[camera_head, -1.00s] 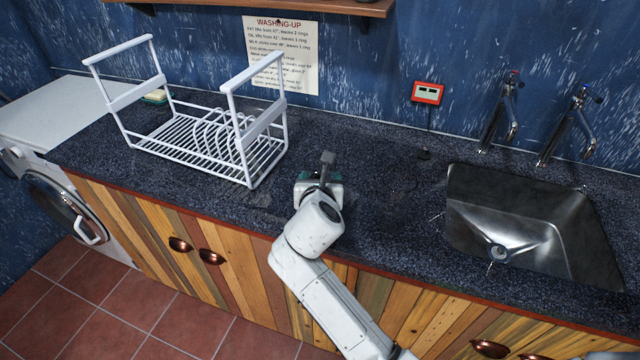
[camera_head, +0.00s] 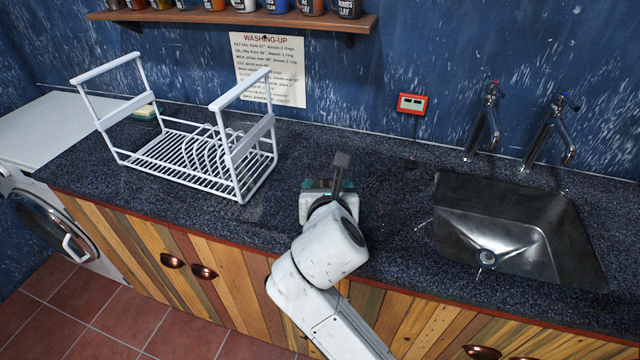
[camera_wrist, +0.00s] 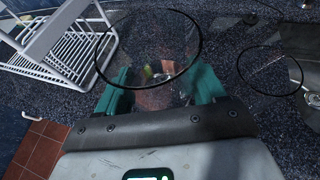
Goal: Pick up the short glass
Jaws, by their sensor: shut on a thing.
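A clear glass (camera_wrist: 160,72) with a thin dark rim stands out in the wrist view between the two teal fingers of my gripper (camera_wrist: 162,88). The fingers are shut on its sides, and its wide round rim opens toward the camera. In the head view my gripper (camera_head: 328,186) is over the dark counter, between the rack and the sink; the glass is too clear to make out there. I cannot tell how far it is above the counter. A second round rim, likely of another clear glass (camera_wrist: 240,66), shows to the right in the wrist view.
A white wire dish rack (camera_head: 186,158) stands on the speckled counter (camera_head: 330,235) at left. A steel sink (camera_head: 510,240) with two taps (camera_head: 485,120) is at right. A shelf (camera_head: 220,18) with several jars is on the wall above.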

